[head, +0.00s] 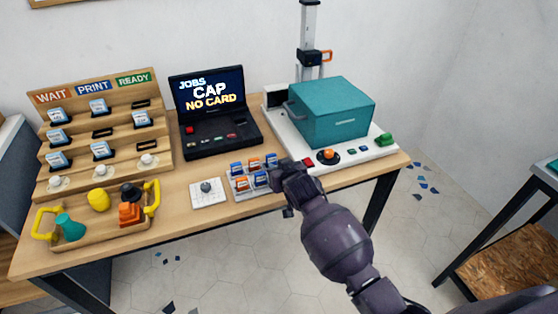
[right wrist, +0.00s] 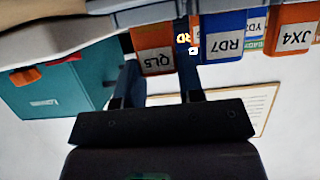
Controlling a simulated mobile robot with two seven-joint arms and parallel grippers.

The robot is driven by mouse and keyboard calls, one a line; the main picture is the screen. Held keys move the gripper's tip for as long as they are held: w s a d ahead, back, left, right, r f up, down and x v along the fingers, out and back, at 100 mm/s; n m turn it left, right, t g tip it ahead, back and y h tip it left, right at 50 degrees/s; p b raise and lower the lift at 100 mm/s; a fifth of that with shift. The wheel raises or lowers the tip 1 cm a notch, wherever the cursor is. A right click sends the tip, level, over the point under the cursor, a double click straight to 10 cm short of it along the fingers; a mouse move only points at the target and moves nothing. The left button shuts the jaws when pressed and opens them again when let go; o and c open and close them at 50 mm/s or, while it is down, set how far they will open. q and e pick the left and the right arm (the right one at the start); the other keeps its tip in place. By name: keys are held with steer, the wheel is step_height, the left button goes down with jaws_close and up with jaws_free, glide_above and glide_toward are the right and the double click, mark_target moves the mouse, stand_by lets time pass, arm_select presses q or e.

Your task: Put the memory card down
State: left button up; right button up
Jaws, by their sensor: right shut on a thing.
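My right gripper (head: 284,176) is at the right end of the small card rack (head: 244,196), beside its front row. In the right wrist view its two fingers (right wrist: 160,95) are shut on an orange memory card labelled QL5 (right wrist: 153,62). In the head view the gripper hides this card. The card is at the rack, in line with a blue card RD7 (right wrist: 222,45) and an orange card JX4 (right wrist: 293,38); I cannot tell whether it is fully seated. Other blue and orange cards (head: 242,184) stand in the rack. My left gripper is not in view.
A teal printer (head: 335,112) on a white base (head: 365,153) stands right of the rack. A white plate with a grey knob (head: 207,192) is to its left. Behind are a black terminal (head: 212,130) reading "CAP NO CARD" and a stepped wooden card stand (head: 90,135). A tray (head: 98,232) holds coloured pieces.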

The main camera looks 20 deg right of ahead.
steer(key=shift+f, duration=0.2)
steer(key=o, duration=0.9)
steer(key=shift+f+b, duration=0.2)
steer(key=shift+b, duration=0.15)
steer(key=v, duration=0.2)
steer(key=p+v, duration=0.1)
steer(key=v, duration=0.1)
steer(key=shift+w+r, duration=0.2)
steer(key=shift+r, duration=0.15)
steer(key=p+v, duration=0.1)
steer(key=v, duration=0.6)
steer(key=shift+s+f+p, duration=0.15)
steer(key=shift+f+p, duration=0.1)
steer(key=shift+p, duration=0.15)
